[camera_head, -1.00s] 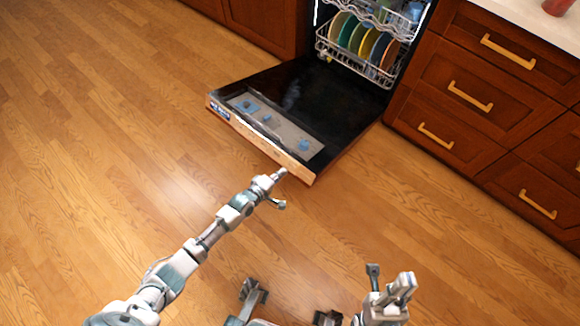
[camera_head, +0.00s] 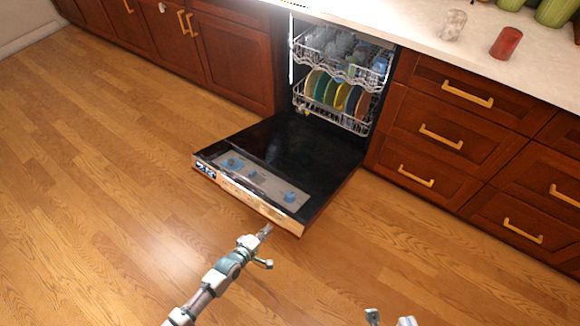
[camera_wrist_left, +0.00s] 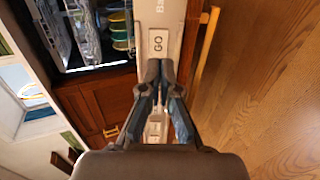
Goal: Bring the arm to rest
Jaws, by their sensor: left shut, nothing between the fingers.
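My left gripper (camera_head: 267,231) comes in from the bottom, its tip close to the front edge of the open dishwasher door (camera_head: 320,170). I cannot tell whether it touches. In the left wrist view its two dark fingers (camera_wrist_left: 160,72) are together with nothing between them, in front of a pale strip with lettering (camera_wrist_left: 159,20). Of my right gripper (camera_head: 390,319) only small tips show at the bottom edge, so its jaws cannot be judged.
The dishwasher holds a lower rack (camera_head: 338,100) with coloured plates and an upper rack (camera_head: 345,55). Drawers (camera_head: 455,130) stand to its right, cabinets to its left. A red cup (camera_head: 506,43) stands on the counter (camera_head: 430,30). The wooden floor (camera_head: 100,200) is clear at left.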

